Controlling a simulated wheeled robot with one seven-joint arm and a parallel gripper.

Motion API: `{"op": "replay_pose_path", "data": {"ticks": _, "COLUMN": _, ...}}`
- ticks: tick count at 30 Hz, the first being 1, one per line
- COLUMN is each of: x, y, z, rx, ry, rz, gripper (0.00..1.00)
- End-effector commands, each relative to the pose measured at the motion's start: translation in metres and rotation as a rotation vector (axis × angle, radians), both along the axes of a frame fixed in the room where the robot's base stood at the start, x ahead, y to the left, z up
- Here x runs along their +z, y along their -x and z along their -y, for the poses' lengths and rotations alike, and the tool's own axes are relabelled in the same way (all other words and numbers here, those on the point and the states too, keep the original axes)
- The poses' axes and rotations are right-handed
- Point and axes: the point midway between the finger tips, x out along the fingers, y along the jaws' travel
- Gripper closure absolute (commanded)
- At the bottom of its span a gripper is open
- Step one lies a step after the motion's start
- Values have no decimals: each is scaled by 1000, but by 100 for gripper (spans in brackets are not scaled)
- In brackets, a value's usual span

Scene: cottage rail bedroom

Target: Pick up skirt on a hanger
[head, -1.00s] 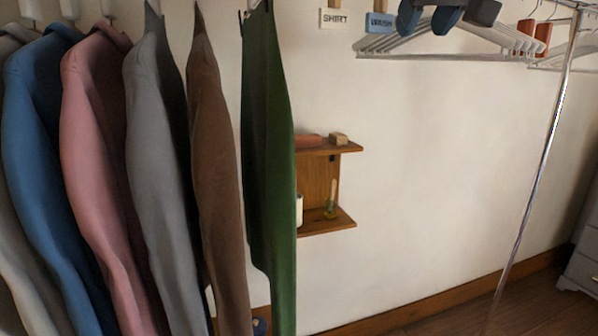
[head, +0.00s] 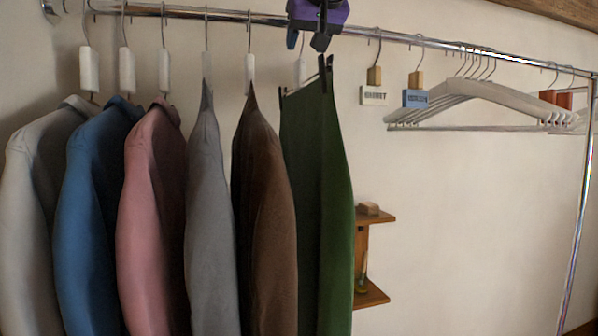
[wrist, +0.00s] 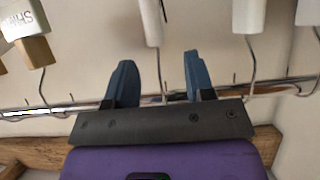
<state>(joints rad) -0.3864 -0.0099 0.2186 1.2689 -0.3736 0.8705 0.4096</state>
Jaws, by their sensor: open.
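The green skirt (head: 315,200) hangs from the rail by clips on a hanger with a white sleeve (head: 300,70), at the right end of the row of clothes. My gripper (head: 306,41) is open at rail height, directly above the skirt's hanger. In the wrist view, my gripper's blue fingers (wrist: 158,68) stand apart near the rail. A white hanger sleeve (wrist: 150,22) and its thin hook show in line with the gap between them. I cannot tell whether either finger touches the hook. The skirt is outside the wrist view.
A brown garment (head: 265,200) hangs close at the skirt's left, with several jackets beyond. The chrome rail (head: 400,38) runs across the top. A shirt tag (head: 374,96), a blue tag (head: 415,98) and empty hangers (head: 490,100) hang to the right. A wooden shelf (head: 372,296) is behind.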

Motion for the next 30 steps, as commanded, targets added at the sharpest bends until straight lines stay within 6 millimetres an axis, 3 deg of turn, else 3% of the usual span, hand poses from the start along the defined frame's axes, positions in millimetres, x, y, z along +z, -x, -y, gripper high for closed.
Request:
{"op": "replay_pose_path", "data": {"ticks": 5, "x": -5, "y": -9, "z": -2, "rx": 0, "ry": 0, "rz": -1, "gripper": 51}}
{"op": "replay_pose_path", "data": {"ticks": 15, "x": -27, "y": -45, "z": -9, "rx": 0, "ry": 0, "rz": -1, "gripper": 51}}
{"op": "replay_pose_path", "data": {"ticks": 22, "x": -28, "y": -47, "z": -9, "rx": 0, "ry": 0, "rz": 0, "gripper": 51}}
{"op": "replay_pose_path", "data": {"ticks": 23, "x": -28, "y": -47, "z": -9, "rx": 0, "ry": 0, "rz": 0, "gripper": 53}}
{"op": "replay_pose_path", "data": {"ticks": 29, "x": -28, "y": -47, "z": -9, "rx": 0, "ry": 0, "rz": 0, "gripper": 99}}
{"op": "replay_pose_path", "data": {"ticks": 30, "x": -28, "y": -47, "z": -9, "rx": 0, "ry": 0, "rz": 0, "gripper": 100}}
